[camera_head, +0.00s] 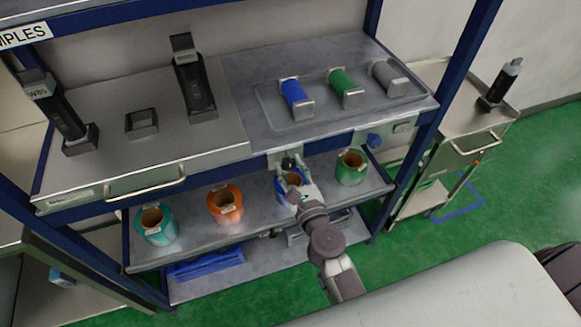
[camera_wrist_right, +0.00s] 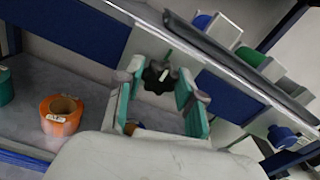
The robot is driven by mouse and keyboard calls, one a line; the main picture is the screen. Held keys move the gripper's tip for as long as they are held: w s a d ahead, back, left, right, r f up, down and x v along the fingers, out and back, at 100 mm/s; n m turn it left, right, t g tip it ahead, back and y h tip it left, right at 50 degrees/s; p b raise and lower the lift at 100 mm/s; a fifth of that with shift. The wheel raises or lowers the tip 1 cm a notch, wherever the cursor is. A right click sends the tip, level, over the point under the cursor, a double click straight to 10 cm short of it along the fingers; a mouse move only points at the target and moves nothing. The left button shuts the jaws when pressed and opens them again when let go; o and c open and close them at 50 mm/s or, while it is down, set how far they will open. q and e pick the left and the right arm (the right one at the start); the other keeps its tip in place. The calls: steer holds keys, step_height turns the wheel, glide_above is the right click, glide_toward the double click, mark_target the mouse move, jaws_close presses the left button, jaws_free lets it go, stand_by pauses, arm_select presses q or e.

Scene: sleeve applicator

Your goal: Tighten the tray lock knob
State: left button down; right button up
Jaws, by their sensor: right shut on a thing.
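A black star-shaped knob (camera_wrist_right: 158,77) sits under the front edge of the upper shelf, on a pale bracket. In the wrist view it is between the green-padded fingers of my right gripper (camera_wrist_right: 160,84), which is shut on it. In the head view the knob (camera_head: 289,161) shows small at the tips of my right gripper (camera_head: 290,167), which reaches up from the lower right. The metal tray (camera_head: 325,122) lies on the shelf above, with blue, green and grey rolls on it. My left gripper is not in view.
A blue knob (camera_head: 374,140) is on the shelf front to the right. Teal (camera_head: 155,225), orange (camera_head: 225,205) and green (camera_head: 351,167) rolls stand on the lower shelf, with a blue one behind my gripper. A steel cart (camera_head: 455,125) stands at the right. Green floor is clear nearby.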

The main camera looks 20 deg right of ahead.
steer(key=shift+f, duration=0.15)
steer(key=o, duration=1.1)
steer(key=shift+o, duration=0.2)
steer(key=shift+s, duration=0.1)
steer(key=s, duration=1.2)
steer(key=shift+d, duration=0.2)
steer(key=shift+w, duration=0.1)
